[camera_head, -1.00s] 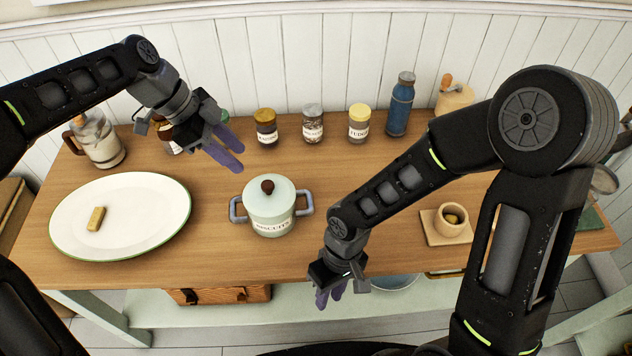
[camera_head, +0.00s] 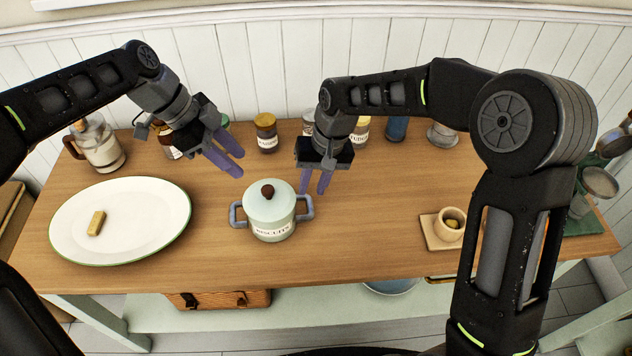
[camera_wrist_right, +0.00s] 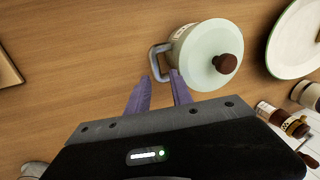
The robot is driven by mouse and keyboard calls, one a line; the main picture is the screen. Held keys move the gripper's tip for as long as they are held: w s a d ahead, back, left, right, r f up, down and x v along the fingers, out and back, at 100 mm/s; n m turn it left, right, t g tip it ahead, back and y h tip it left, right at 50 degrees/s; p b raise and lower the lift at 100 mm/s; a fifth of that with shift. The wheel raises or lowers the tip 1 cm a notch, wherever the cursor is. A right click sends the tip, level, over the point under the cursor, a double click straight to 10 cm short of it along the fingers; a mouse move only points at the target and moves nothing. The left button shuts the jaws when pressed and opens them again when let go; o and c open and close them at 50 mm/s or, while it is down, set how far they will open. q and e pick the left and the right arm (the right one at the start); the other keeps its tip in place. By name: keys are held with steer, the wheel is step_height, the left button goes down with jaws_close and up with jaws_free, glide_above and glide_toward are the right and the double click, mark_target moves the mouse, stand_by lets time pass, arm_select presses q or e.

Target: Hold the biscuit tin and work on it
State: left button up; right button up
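The biscuit tin (camera_head: 270,212) is a pale green lidded pot with a brown knob, a label and two grey-blue side handles. It stands upright on the wooden table with its lid on. My left gripper (camera_head: 226,156) is open and empty, behind and left of the tin. My right gripper (camera_head: 315,182) is open, just behind the tin's right handle. In the right wrist view the tin (camera_wrist_right: 210,52) and its handle (camera_wrist_right: 158,60) lie just beyond the right fingertips (camera_wrist_right: 157,84). I cannot tell if a finger touches the handle.
A white plate (camera_head: 130,240) with a biscuit (camera_head: 97,223) lies at left. A small cup (camera_head: 450,224) sits on a board at right. Table front is clear.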

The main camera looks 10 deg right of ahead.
mark_target(310, 201)
steer(key=shift+w+d+f, duration=0.15)
steer(key=shift+w+d, duration=0.05)
steer(key=shift+d, duration=0.2)
steer(key=shift+x, duration=3.95)
steer(key=shift+d, duration=0.1)
jaws_close()
